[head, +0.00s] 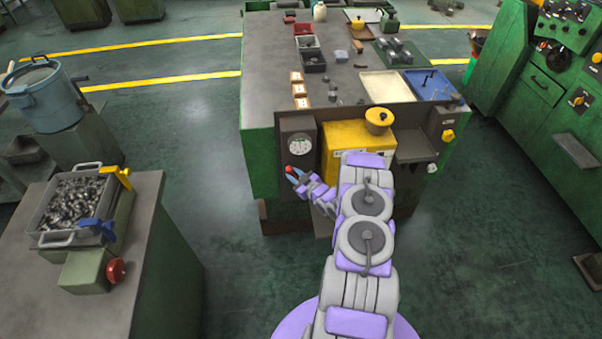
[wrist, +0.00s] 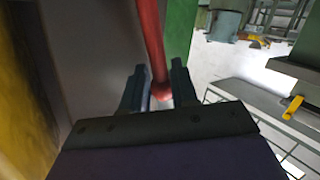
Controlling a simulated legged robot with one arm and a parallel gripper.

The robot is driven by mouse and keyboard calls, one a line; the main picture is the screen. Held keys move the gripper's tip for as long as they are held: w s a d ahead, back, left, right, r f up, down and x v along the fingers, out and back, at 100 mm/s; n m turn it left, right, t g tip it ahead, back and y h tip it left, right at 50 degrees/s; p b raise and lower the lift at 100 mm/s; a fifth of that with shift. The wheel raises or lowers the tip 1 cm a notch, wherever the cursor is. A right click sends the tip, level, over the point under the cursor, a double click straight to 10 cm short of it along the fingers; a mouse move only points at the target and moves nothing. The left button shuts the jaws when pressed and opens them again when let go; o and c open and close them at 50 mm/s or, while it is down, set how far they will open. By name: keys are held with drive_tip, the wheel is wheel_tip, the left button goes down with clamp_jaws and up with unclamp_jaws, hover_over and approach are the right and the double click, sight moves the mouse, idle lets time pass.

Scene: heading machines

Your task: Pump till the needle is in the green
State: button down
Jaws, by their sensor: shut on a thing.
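The pump is a yellow box (head: 338,150) with a round yellow cap (head: 379,118), mounted on the near end of the green bench. A round white-faced gauge (head: 300,146) sits on a dark panel left of the box; its needle and green zone are too small to read. The red pump handle (wrist: 150,40) runs up between my fingers in the wrist view and has a ball (wrist: 162,92) at its near end. My gripper (wrist: 157,88) is shut on the handle at this end. In the head view, my gripper (head: 293,176) is just below the gauge.
The bench top (head: 268,75) holds small bins, a white tray (head: 384,87) and a blue tray (head: 431,86). A side table with a bin of metal parts (head: 75,205) stands at left. A green machine (head: 560,95) stands at right. Floor is open between them.

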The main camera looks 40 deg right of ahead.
drive_tip(key=shift+w+a+f+n+g+h+p, duration=0.2)
drive_tip(key=shift+w+a+n+g+p, duration=0.15)
drive_tip(key=shift+w+a+n, duration=0.35)
drive_tip(key=shift+w+a+f+n+g+h+p, duration=0.25)
drive_tip(key=shift+w+a+n+g, duration=0.15)
drive_tip(key=shift+a, duration=0.45)
drive_tip(key=c, duration=1.3)
unclamp_jaws()
drive_tip(key=shift+o, duration=1.2)
drive_tip(key=shift+s+a, duration=0.1)
drive_tip(key=shift+a, duration=0.05)
drive_tip(key=p+v, duration=0.1)
drive_tip(key=v, duration=1.6)
drive_tip(key=shift+p, duration=0.3)
drive_tip(key=shift+s, duration=0.15)
